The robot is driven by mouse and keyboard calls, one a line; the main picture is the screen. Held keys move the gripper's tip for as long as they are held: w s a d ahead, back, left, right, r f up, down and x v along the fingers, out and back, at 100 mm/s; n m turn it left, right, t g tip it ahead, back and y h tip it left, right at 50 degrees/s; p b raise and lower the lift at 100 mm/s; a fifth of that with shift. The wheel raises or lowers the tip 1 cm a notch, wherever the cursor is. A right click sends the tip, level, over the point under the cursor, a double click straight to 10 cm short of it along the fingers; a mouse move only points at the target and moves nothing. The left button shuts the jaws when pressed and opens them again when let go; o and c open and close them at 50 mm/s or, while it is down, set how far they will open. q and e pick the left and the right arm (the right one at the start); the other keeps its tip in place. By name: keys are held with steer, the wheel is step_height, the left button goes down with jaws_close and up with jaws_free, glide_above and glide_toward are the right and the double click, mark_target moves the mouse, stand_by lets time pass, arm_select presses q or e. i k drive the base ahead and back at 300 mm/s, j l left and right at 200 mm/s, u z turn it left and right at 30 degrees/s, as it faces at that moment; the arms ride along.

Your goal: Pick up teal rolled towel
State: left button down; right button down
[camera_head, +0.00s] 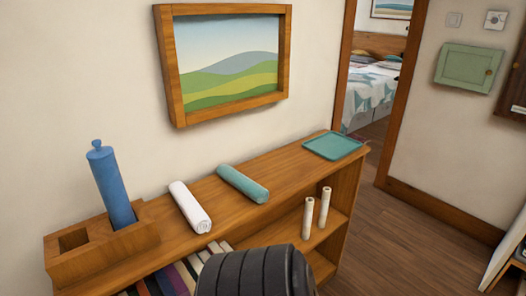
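The teal rolled towel (243,184) lies on top of the wooden shelf unit (281,167), near the middle of its length. It lies on its side, slanting across the top, with its near end close to the front edge. It is fully in sight and nothing touches it. A white rolled towel (189,207) lies to its left, roughly parallel, with a gap between them.
A blue bottle (112,187) stands tilted in a two-slot wooden holder (104,251) at the left end. A teal tray (333,146) lies at the right end. Two cream cylinders (324,206) and books (181,276) are below. A framed landscape (229,61) hangs above. Floor (400,235) is clear right.

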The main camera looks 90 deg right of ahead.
mark_target(259, 194)
steer(key=l+z, duration=0.1)
steer(key=z, duration=2.4)
steer(key=i+l+u, duration=0.1)
steer(key=l+u, duration=0.3)
steer(key=i+l+u, duration=0.1)
steer(key=l+u, duration=0.25)
